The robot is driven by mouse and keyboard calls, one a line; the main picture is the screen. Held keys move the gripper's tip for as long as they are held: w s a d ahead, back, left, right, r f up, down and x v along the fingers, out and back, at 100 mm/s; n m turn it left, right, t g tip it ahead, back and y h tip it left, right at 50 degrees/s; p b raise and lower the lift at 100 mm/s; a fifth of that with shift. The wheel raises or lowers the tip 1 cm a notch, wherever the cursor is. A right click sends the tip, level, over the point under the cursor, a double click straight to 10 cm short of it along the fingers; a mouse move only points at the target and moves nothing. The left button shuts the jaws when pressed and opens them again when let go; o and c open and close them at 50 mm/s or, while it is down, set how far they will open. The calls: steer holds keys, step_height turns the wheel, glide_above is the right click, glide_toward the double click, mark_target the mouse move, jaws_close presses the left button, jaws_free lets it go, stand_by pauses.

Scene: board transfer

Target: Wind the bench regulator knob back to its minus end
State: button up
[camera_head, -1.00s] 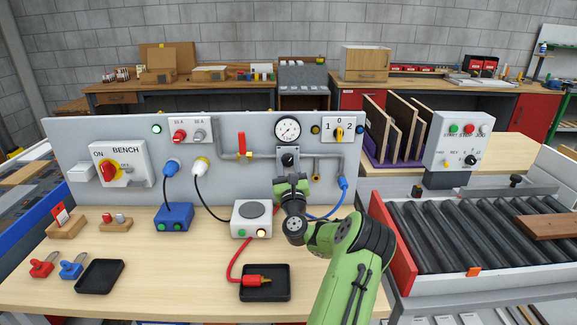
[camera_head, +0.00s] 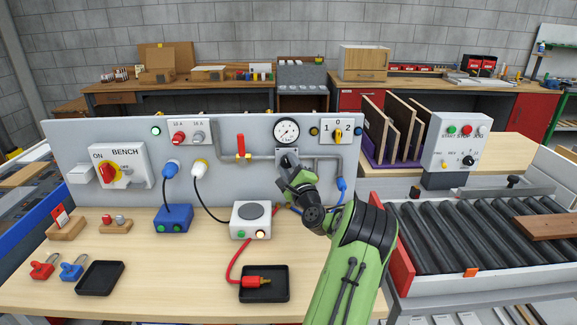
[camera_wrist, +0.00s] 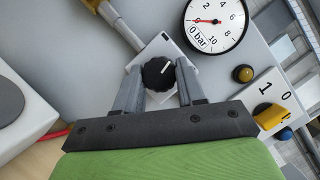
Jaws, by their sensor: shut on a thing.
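The regulator knob (camera_wrist: 158,73) is black with a white pointer line and sits on a light square plate on the bench panel. In the wrist view my gripper (camera_wrist: 159,70) has one finger on each side of the knob and is shut on it. The pointer line slants toward the upper right of that view. In the head view my gripper (camera_head: 289,168) covers most of the knob, below the round gauge (camera_head: 286,131).
A red lever valve (camera_head: 241,147) on the pipe is left of the knob. A yellow selector switch (camera_head: 338,134) is to its right. A blue plug (camera_head: 342,184) sits low on the panel's right. A white box (camera_head: 251,220) stands on the bench below.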

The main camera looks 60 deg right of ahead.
steer(key=n+y, duration=0.1)
steer(key=n, duration=0.4)
steer(key=shift+r+y, duration=0.15)
steer(key=shift+y, duration=0.25)
steer(key=n+g+y, duration=0.1)
steer(key=n, duration=0.2)
steer(key=n+g, duration=0.1)
steer(key=n, duration=0.2)
steer(key=shift+r+g, duration=0.15)
steer(key=shift+g, duration=0.25)
steer(key=n, duration=0.1)
steer(key=n+g, duration=0.1)
steer(key=n, duration=0.1)
steer(key=shift+w+a+g+y+b, duration=0.1)
steer(key=shift+w+g+y+b, duration=0.05)
steer(key=shift+g+y+b, duration=0.2)
steer(key=n+g+b, duration=0.1)
steer(key=n+g, duration=0.1)
steer(key=n, duration=0.1)
steer(key=n+g+h+b, duration=0.1)
steer(key=n+g, duration=0.1)
steer(key=n, duration=0.1)
steer(key=shift+w+a+b, duration=0.1)
steer(key=shift+w+b, duration=0.05)
steer(key=shift+b, duration=0.2)
steer(key=shift+n, duration=0.3)
steer(key=o, duration=1)
steer(key=shift+o, duration=0.2)
steer(key=shift+r, duration=0.15)
